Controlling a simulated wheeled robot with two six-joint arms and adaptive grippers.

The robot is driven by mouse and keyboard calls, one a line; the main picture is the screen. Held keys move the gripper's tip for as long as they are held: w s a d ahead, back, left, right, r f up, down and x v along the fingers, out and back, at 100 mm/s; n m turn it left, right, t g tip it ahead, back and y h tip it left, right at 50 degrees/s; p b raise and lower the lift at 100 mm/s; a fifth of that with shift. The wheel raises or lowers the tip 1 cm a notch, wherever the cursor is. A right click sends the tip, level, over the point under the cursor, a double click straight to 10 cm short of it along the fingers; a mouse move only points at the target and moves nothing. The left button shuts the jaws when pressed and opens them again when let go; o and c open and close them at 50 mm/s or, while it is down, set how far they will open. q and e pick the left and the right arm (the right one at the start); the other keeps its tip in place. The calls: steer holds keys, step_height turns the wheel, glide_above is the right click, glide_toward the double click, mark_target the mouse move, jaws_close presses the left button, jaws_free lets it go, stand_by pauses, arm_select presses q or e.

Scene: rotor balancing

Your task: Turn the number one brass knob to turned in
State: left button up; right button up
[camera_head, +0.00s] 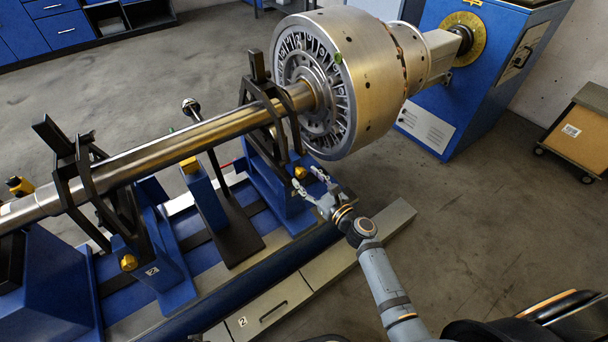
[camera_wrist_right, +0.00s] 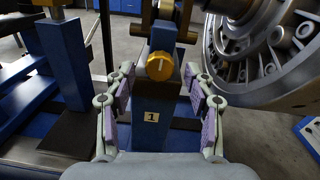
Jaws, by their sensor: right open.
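The number one brass knob (camera_wrist_right: 160,66) is a round gold knob with a raised grip bar, upright in the wrist view. It sits on the front of a blue support post (camera_wrist_right: 150,88) above a label reading 1 (camera_wrist_right: 151,117). It also shows in the head view (camera_head: 300,172). My right gripper (camera_head: 308,181) is open in front of it; in the wrist view the fingers (camera_wrist_right: 159,74) stand left and right of the knob, apart from it. Whether the knob is turned in cannot be told. My left gripper is not in view.
A long steel shaft (camera_head: 155,152) rests in black supports and carries a large rotor (camera_head: 385,75) close to the right. A second brass knob (camera_head: 129,262) is on the post labelled 2. Open floor (camera_head: 480,200) lies to the right.

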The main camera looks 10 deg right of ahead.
steer(key=shift+x, duration=1.1)
jaws_close()
steer(key=shift+f, duration=0.1)
